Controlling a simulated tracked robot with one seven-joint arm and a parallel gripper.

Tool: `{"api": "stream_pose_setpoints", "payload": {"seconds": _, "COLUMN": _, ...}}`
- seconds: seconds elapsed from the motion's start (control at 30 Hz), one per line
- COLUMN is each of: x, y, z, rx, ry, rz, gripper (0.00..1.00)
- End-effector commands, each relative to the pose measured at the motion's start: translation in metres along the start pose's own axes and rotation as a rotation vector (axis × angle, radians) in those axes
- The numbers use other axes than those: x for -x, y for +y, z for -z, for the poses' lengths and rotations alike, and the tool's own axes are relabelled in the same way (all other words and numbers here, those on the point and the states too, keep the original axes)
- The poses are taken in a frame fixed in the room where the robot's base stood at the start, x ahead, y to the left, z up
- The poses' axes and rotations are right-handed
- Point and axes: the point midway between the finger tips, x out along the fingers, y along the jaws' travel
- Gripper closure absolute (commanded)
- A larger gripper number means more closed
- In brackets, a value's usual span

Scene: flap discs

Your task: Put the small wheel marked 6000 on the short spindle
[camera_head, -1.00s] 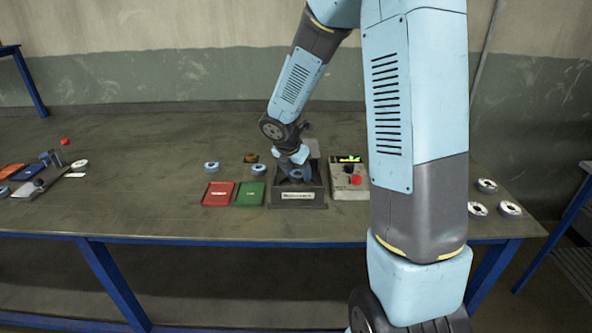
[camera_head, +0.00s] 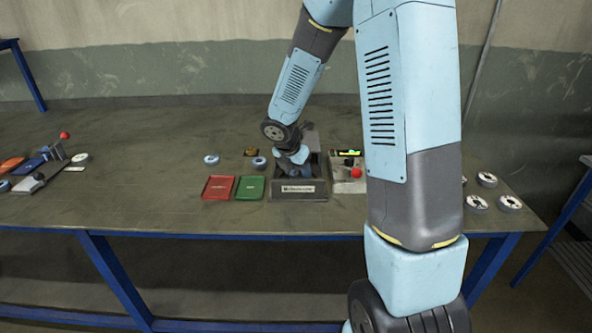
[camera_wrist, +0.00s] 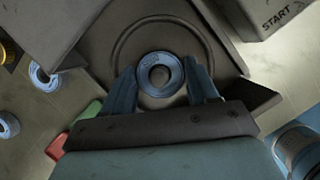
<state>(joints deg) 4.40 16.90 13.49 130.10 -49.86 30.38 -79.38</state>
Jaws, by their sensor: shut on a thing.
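The wheel is over the box's dark floor, inside a large round ring mark. I cannot tell whether a spindle is in the wheel's hole. In the head view the wheel is hidden by my gripper and the box wall.
A control box (camera_head: 347,187) with a red button stands right of the grey box. A red tray (camera_head: 218,188) and a green tray (camera_head: 250,188) lie to its left. Loose wheels (camera_head: 211,159) (camera_head: 259,162) lie behind them. Several more wheels (camera_head: 487,180) lie at the right.

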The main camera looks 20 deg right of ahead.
Motion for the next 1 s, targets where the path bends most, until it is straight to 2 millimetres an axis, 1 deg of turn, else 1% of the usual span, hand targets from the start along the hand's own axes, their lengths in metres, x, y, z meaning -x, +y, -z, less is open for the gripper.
{"api": "stream_pose_setpoints", "payload": {"seconds": 0.2, "x": -0.0001, "y": 0.0, "z": 0.0, "rx": 0.0, "ry": 0.0, "rz": 0.0, "gripper": 0.74}}
{"api": "stream_pose_setpoints", "payload": {"seconds": 0.23, "x": -0.0001, "y": -0.0001, "z": 0.0, "rx": 0.0, "ry": 0.0, "rz": 0.0, "gripper": 0.41}}
{"api": "stream_pose_setpoints", "payload": {"seconds": 0.53, "x": -0.0001, "y": -0.0001, "z": -0.0001, "rx": 0.0, "ry": 0.0, "rz": 0.0, "gripper": 0.12}}
{"api": "stream_pose_setpoints", "payload": {"seconds": 0.7, "x": -0.0002, "y": -0.0002, "z": -0.0001, "rx": 0.0, "ry": 0.0, "rz": 0.0, "gripper": 0.12}}
{"api": "stream_pose_setpoints", "payload": {"seconds": 0.83, "x": -0.0002, "y": -0.0003, "z": -0.0001, "rx": 0.0, "ry": 0.0, "rz": 0.001, "gripper": 0.0}}
{"api": "stream_pose_setpoints", "payload": {"seconds": 1.0, "x": -0.0002, "y": -0.0002, "z": -0.0001, "rx": 0.0, "ry": 0.0, "rz": 0.001, "gripper": 0.0}}
